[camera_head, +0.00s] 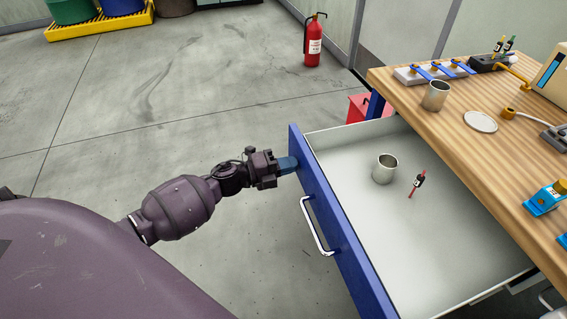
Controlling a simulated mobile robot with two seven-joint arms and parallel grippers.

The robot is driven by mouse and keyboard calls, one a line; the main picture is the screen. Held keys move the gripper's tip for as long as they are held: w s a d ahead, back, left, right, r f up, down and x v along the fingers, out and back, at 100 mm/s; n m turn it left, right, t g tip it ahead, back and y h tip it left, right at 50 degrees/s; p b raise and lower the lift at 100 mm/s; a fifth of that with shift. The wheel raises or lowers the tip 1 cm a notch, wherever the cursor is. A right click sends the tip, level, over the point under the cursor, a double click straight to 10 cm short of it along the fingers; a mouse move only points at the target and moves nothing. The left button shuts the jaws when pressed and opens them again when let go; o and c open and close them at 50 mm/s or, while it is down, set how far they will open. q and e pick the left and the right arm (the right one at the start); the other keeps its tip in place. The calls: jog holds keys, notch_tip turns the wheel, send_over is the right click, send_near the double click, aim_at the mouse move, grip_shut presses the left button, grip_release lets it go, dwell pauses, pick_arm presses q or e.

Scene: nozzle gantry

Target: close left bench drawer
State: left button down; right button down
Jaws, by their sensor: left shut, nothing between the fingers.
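The left bench drawer (330,223) has a blue front with a silver handle (317,226) and stands well out from under the wooden bench (465,129). Inside it are a metal cup (385,169) and a small red and black tool (416,185). My left gripper (289,165) is shut and empty. Its tip is at the outer face of the drawer front, near the far end and beyond the handle. It looks to be touching the front or very close to it. My right gripper is not in view.
The bench top holds a metal cup (436,95), a white disc (480,121) and blue devices (545,198). A red box (359,106) stands beside the bench. A fire extinguisher (313,42) stands by the wall.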

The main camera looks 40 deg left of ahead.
aim_at(389, 150)
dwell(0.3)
